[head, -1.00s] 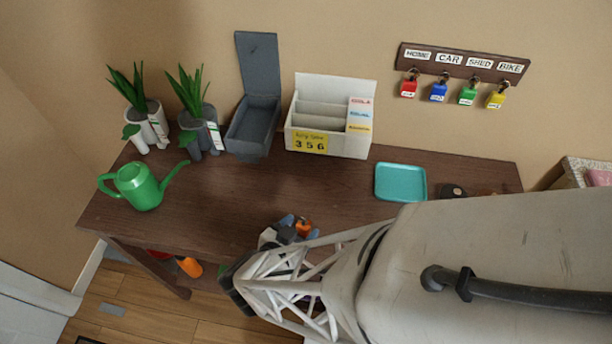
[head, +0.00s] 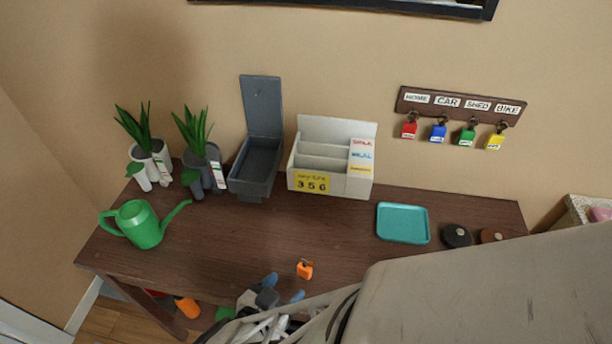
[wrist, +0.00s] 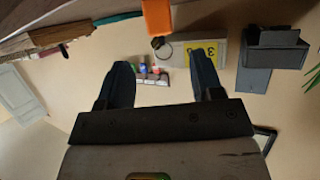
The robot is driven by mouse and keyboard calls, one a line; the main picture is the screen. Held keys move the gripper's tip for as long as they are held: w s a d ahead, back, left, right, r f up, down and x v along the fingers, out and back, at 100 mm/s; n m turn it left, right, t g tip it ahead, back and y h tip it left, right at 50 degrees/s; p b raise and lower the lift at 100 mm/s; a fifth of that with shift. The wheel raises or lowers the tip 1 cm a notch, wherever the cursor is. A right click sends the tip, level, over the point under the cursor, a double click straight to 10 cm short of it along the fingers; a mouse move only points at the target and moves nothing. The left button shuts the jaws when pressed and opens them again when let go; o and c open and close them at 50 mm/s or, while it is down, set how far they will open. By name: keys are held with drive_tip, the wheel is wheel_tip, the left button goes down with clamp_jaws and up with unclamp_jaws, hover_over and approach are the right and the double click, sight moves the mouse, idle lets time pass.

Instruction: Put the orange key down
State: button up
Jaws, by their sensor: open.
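The orange key (head: 305,269), a small orange tag shaped like a padlock, is on the brown table near its front edge in the head view. It also shows at the top edge of the wrist view (wrist: 157,17), partly cut off. My gripper (head: 284,288) is open, with blue fingers, just in front of the key and a little to its left. In the wrist view the fingers (wrist: 163,80) are wide apart with nothing between them, and the key is beyond their tips.
The table (head: 240,235) holds a green watering can (head: 140,222), two potted plants, an open grey box (head: 255,165), a white organizer (head: 331,160) and a teal tray (head: 403,223). A wall rack (head: 460,105) carries red, blue, green and yellow tags. The middle of the table is clear.

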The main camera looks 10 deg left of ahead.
drive_tip(key=shift+v, duration=2.5)
drive_tip(key=w+a+r+y, duration=0.4)
drive_tip(key=w+r+y, duration=0.35)
drive_tip(key=w, duration=0.55)
drive_tip(key=w+d+r+n+g+y, duration=0.3)
drive_tip(key=w+d+r, duration=0.1)
drive_tip(key=w+r, duration=0.4)
drive_tip(key=s+d+r+g+h, duration=0.1)
drive_tip(key=s+d+r+g, duration=0.1)
drive_tip(key=d, duration=0.8)
drive_tip(key=s+d+r+n+g+h, duration=0.1)
drive_tip(key=s+d+r, duration=0.3)
drive_tip(key=d, duration=0.6)
drive_tip(key=s+d+r+g+h, duration=0.3)
drive_tip(key=d, duration=0.7)
drive_tip(key=shift+s+g, duration=0.35)
drive_tip(key=shift+g, duration=0.05)
